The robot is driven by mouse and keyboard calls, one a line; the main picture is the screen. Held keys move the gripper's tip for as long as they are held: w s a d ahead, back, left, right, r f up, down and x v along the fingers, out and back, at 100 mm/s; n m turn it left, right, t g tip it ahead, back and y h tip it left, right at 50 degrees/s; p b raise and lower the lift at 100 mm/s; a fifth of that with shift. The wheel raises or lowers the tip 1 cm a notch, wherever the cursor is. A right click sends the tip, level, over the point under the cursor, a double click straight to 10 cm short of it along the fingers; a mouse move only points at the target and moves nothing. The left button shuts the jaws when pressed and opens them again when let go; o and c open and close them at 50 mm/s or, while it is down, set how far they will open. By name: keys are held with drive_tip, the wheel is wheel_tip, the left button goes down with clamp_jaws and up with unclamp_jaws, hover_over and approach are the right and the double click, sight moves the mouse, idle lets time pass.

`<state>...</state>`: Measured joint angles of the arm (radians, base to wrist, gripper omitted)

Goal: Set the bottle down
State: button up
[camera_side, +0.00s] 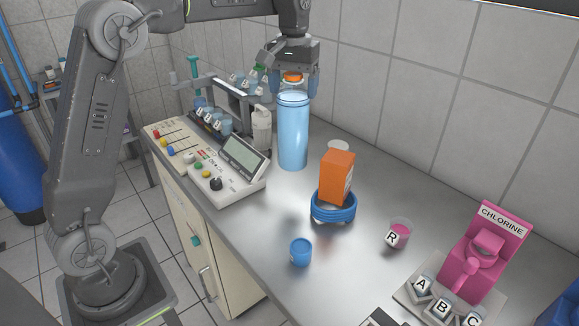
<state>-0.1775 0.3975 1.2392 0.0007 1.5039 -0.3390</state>
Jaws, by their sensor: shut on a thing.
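My gripper (293,84) points down at the back of the steel bench, its two blue fingers on either side of an orange-topped piece (292,77). Directly below is a tall light-blue cylinder (293,132), upright, with a darker blue rim. I cannot tell whether the orange top and the cylinder are one bottle or two separate things. The gripper is shut on the orange-topped piece, partly hidden by the fingers. The cylinder's base is at or very near the bench top; contact is not clear.
An orange box-like container (337,177) stands in a blue ring (333,212) to the right. A blue cup (300,252), a pink cup marked R (400,233) and a pink CHLORINE stand (485,255) are nearer. A control panel (222,172) lies left. Bare bench (262,222) lies between.

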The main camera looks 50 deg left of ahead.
drive_tip(key=w+a+n, duration=0.8)
drive_tip(key=a+n, duration=0.3)
drive_tip(key=n, duration=0.3)
wheel_tip(320, 180, down, 10)
drive_tip(key=shift+s+d+r, duration=0.2)
drive_tip(key=shift+s, duration=0.05)
drive_tip(key=shift+f, duration=0.15)
drive_tip(key=o, duration=1.8)
drive_tip(key=shift+f, duration=0.15)
drive_tip(key=shift+c, duration=0.2)
